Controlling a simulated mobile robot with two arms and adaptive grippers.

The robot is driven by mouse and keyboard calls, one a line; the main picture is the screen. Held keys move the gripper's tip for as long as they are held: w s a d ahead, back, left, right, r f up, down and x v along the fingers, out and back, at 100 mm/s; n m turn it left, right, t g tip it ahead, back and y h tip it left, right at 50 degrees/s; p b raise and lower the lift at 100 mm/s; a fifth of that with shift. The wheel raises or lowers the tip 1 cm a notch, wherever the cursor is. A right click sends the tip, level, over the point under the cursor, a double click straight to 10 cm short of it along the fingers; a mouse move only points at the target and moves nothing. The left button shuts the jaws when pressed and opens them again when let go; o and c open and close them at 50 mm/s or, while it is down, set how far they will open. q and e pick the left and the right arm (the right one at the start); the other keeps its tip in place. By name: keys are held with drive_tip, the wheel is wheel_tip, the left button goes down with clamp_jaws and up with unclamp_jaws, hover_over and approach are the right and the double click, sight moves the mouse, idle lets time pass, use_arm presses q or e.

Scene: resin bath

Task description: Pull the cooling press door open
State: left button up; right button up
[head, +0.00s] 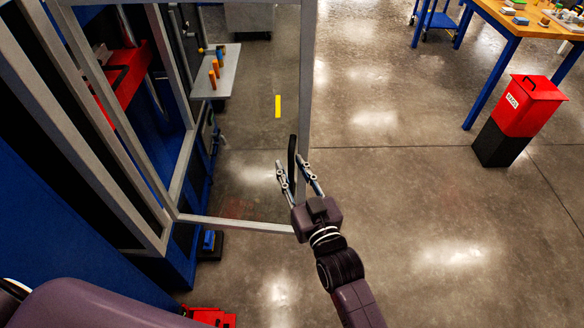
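The cooling press door (238,225) is a grey metal frame that stands out from the blue press at the left of the head view. Its outer upright post (305,90) carries a dark vertical handle (292,155) low down. My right gripper (293,170) is at this handle, with its two fingers spread and the handle showing between them. I cannot tell whether either finger touches the handle. My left gripper is out of view; only part of my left arm shows at the bottom left.
A grey shelf (230,75) with orange pieces shows through the door frame. A red and black bin (520,115) stands at the right, near a wooden-topped workbench (540,30). A red object (208,316) lies at the bottom. The floor right of the door is clear.

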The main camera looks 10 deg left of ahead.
drive_tip(key=v, duration=1.2)
idle(0.3)
drive_tip(key=s+d+f+m+g+h, duration=0.15)
drive_tip(key=d+f, duration=0.25)
drive_tip(key=f, duration=0.8)
drive_tip(key=s+d+f+g+h, duration=0.3)
drive_tip(key=d+f, duration=0.2)
drive_tip(key=f, duration=0.8)
drive_tip(key=s+d+f+g+h, duration=0.2)
drive_tip(key=d+f, duration=0.2)
drive_tip(key=f, duration=0.8)
drive_tip(key=s+d+f+m+g+h, duration=0.1)
drive_tip(key=s+d+f+g, duration=0.1)
drive_tip(key=s+d+f, duration=0.3)
drive_tip(key=s+d+f+m+g+h, duration=0.1)
drive_tip(key=s+d+f+g, duration=0.2)
drive_tip(key=s, duration=1.1)
drive_tip(key=s+d+f+m+g+h+b, duration=0.1)
drive_tip(key=s+d+f+g, duration=0.1)
drive_tip(key=s+d+f, duration=0.6)
wheel_tip(320, 180, down, 4)
drive_tip(key=shift+s+f, duration=0.1)
drive_tip(key=shift+s, duration=0.9)
drive_tip(key=shift+g+h, duration=0.25)
